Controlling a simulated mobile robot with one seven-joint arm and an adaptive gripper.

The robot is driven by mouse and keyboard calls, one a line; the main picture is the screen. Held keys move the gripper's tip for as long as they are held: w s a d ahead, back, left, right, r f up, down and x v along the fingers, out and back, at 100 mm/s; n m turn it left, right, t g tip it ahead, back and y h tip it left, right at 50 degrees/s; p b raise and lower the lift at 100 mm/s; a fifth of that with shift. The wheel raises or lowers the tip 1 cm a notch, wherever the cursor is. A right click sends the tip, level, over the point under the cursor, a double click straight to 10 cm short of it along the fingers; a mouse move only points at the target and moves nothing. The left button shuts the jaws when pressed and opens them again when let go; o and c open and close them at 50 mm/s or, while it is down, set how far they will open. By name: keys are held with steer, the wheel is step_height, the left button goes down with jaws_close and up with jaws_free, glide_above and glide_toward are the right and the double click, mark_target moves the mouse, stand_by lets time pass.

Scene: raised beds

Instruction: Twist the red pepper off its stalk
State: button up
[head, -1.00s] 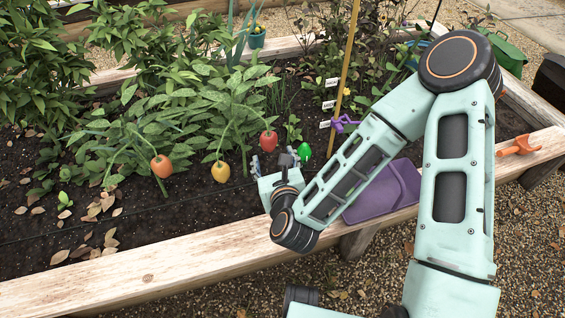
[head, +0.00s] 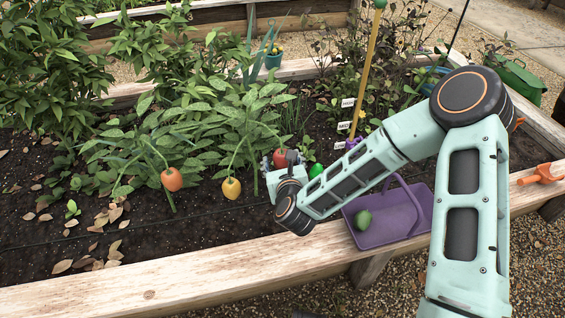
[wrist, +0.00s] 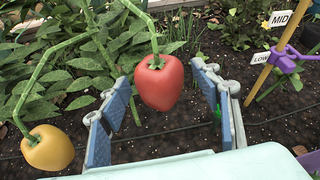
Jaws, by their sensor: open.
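The red pepper (wrist: 158,82) hangs from a bent green stalk, with its tip free in the air. In the wrist view it sits between the two blue-grey fingers of my gripper (wrist: 161,88), with a visible gap on each side. The fingers are open and do not appear to touch it. In the head view the red pepper (head: 281,156) is partly hidden by my gripper (head: 279,163), which is right at it.
A yellow pepper (head: 231,189) and an orange pepper (head: 172,180) hang to the left. A purple trug (head: 412,216) holding a green item (head: 363,219) stands by the bed's wooden edge (head: 190,270). A yellow stake (head: 369,65) and labels stand behind. Leaves crowd the back.

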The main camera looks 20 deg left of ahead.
steer(key=c, duration=1.5)
steer(key=shift+o, duration=0.2)
steer(key=shift+m, duration=0.3)
steer(key=shift+m+b, duration=0.4)
steer(key=shift+m, duration=0.4)
steer(key=shift+m+b, duration=0.4)
steer(key=shift+m, duration=0.8)
